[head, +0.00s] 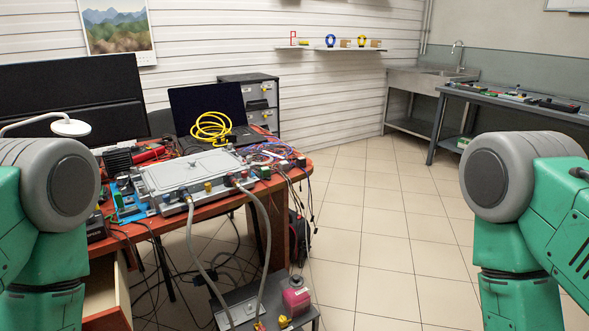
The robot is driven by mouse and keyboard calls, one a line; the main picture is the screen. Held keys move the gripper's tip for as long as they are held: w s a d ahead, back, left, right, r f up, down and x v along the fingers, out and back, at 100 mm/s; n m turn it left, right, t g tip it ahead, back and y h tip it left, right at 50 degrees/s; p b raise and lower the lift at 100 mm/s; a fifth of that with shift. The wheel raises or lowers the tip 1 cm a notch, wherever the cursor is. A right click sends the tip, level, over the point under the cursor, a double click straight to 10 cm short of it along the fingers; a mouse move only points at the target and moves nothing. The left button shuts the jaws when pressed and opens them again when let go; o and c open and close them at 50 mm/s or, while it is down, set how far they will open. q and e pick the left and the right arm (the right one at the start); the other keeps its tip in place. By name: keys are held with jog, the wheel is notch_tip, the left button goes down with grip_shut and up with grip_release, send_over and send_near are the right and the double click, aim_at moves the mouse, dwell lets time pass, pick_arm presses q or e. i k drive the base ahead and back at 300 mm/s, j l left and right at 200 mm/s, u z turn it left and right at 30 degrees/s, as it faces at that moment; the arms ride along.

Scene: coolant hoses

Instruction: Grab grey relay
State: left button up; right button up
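I cannot pick out a grey relay for certain; the small parts on the wooden desk (105,262) are too small to tell apart. A large grey metal box (188,172) lies on the desk, with small coloured connectors along its front side. Several small dark blocks lie among the wires at the desk's right corner. Neither of my grippers is in view. Only upper parts of my green and grey arms show at the left and right edges, apart from the desk items.
Two grey hoses (262,235) hang from the box to a low grey unit (240,305) with a pink container (296,297). A laptop (208,110) with a yellow cable coil (212,128) stands behind. A workbench (520,100) is far right. The tiled floor between is clear.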

aim_at(283, 166)
jog(key=i+l, duration=0.5)
jog(key=l, duration=0.15)
jog(key=i+l, duration=1.05)
jog(key=l, duration=0.2)
